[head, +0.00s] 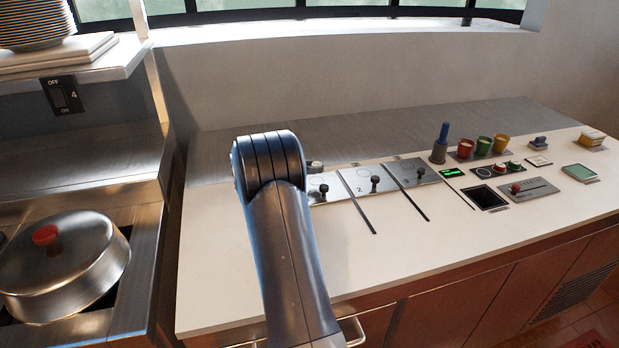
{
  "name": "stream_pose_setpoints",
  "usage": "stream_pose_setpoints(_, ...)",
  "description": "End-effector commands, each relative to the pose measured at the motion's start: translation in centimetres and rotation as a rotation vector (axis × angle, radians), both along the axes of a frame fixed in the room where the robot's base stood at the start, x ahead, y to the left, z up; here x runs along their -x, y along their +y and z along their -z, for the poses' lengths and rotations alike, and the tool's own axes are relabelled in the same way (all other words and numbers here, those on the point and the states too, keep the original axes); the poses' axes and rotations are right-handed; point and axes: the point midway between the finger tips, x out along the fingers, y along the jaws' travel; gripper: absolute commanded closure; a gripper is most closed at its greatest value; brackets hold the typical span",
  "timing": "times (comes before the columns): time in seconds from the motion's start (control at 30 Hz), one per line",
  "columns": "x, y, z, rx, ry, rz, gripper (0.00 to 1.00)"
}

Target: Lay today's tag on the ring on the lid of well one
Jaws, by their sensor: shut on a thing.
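The lid of well one (337,185) is the leftmost of three metal lids in the counter, with a dark knob (323,190). My arm hides its left part, and I cannot make out the ring on it. The lid of well two (356,181), marked 2, and a third lid (408,168) lie to its right, each with a dark knob. My arm rises in front of the counter, and my gripper is hidden behind it. No tag can be made out. A small dark piece (315,166) shows just behind lid one; I cannot tell what it is.
Right of the lids stand a blue-handled tool (441,143), red, green and yellow cups (483,146), a dark square inset (484,197) and a slider panel (528,189). A lidded pan (75,265) is at left. The counter's front strip (430,250) is clear.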

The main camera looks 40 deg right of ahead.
Motion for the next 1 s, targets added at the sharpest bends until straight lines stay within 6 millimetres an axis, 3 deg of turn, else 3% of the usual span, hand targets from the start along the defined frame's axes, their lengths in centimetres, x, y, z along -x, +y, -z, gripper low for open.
stream_pose_setpoints(0.3,0.0,0.0,3.7,0.0,0.003,0.0,0.88)
stream_pose_setpoints(0.7,0.0,0.0,4.4,0.0,0.0,0.0,0.88)
stream_pose_setpoints(0.73,0.0,0.0,4.3,0.0,0.0,0.0,0.64)
stream_pose_setpoints(1.0,0.0,0.0,4.2,0.0,0.0,0.0,0.44)
